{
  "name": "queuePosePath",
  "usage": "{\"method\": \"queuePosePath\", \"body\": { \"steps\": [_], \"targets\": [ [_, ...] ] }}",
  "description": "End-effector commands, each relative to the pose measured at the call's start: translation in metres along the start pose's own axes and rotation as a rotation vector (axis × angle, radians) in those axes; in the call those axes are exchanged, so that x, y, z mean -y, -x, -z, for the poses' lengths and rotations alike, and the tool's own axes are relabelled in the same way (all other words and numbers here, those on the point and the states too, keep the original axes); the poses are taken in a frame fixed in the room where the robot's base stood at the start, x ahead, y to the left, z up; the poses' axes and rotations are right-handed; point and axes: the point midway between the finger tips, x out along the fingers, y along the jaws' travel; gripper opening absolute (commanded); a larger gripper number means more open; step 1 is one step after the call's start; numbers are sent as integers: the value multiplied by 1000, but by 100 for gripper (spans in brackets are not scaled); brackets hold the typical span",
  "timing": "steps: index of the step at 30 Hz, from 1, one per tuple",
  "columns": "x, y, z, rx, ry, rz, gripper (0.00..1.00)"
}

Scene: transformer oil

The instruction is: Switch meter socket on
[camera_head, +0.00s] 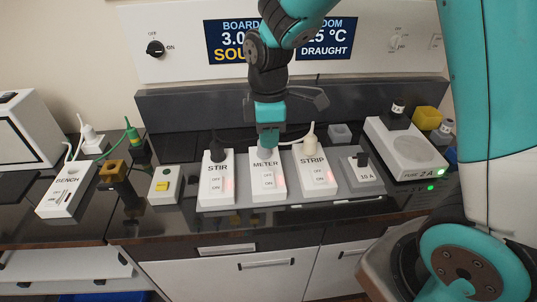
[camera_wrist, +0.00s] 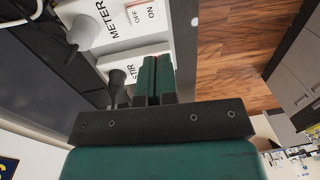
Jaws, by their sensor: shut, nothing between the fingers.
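The METER socket (camera_head: 268,196) is a white block in the middle of the row, with a rocker switch (camera_head: 268,180) marked OFF and ON. A red glow shows beside the switch. A grey plug sits at its far end, partly behind my gripper in the head view; the plug (camera_wrist: 82,33) is clearer in the wrist view. My gripper (camera_head: 268,143) is shut and empty, above the far end of METER. In the wrist view its closed fingers (camera_wrist: 156,62) overlap the STIR socket (camera_wrist: 128,70), with the METER switch (camera_wrist: 144,14) beyond at the top. I cannot tell whether the fingers touch anything.
The STIR socket (camera_head: 216,190) with a black plug stands left, the STRIP socket (camera_head: 319,180) with a pale plug right. A 10 A block (camera_head: 362,177) and a fuse box (camera_head: 405,148) stand farther right. A green-button box (camera_head: 164,184) and BENCH socket (camera_head: 68,190) are left.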

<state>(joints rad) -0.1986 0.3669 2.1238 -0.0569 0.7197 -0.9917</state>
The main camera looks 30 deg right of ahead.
Motion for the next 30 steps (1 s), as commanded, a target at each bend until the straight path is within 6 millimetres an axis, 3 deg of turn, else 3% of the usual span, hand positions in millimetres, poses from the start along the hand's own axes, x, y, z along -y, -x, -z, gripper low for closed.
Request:
{"method": "queuePosePath", "body": {
  "steps": [6,23,26,30],
  "targets": [
    [3,19,0,-1,0,-1,0],
    [5,22,0,-2,-5,-1,0],
    [19,32,1,-31,-47,-5,0],
    [71,58,4,-127,-203,5,0]
  ]
}}
